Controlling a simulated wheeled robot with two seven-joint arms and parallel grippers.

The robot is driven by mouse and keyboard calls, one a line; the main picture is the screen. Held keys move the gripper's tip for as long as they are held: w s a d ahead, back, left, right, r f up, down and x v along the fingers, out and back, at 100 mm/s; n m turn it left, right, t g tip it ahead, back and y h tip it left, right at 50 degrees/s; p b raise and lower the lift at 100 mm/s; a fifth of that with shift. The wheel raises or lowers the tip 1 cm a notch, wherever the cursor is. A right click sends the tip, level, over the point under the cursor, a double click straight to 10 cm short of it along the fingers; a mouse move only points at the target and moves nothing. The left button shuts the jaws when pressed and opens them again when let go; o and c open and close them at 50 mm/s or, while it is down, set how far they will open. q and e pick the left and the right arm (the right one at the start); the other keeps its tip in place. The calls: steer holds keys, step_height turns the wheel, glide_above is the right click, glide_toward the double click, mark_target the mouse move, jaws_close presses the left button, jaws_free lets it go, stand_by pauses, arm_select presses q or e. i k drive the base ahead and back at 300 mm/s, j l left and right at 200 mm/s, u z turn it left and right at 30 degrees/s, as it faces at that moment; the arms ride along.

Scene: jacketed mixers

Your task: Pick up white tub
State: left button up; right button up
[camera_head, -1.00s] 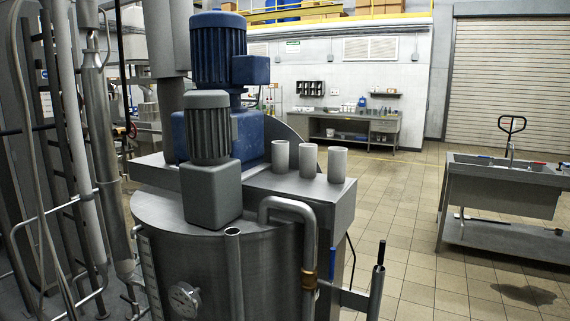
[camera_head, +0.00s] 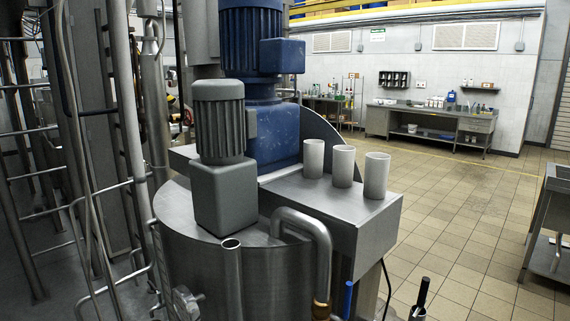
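Three white cylindrical tubs stand upright in a row on the flat metal box top of the mixer. The left tub (camera_head: 314,158) is nearest the blue motor, the middle tub (camera_head: 343,166) is beside it, and the right tub (camera_head: 376,175) is closest to the box's right edge. They stand close together with small gaps. Neither of my grippers shows in the head view, so I cannot see whether they are open or shut.
The steel mixer (camera_head: 260,265) carries a grey motor (camera_head: 222,150) and a blue motor (camera_head: 268,120) left of the tubs. A bent pipe (camera_head: 318,245) rises in front. Pipes and a ladder crowd the left. Tiled floor (camera_head: 450,225) is open at right; a workbench (camera_head: 430,120) stands behind.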

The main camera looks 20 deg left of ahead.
mark_target(343, 156)
steer(key=i+l+u, duration=0.2)
steer(key=l+u, duration=0.25)
steer(key=i+l+u, duration=0.1)
steer(key=l+u, duration=0.95)
steer(key=l, duration=0.4)
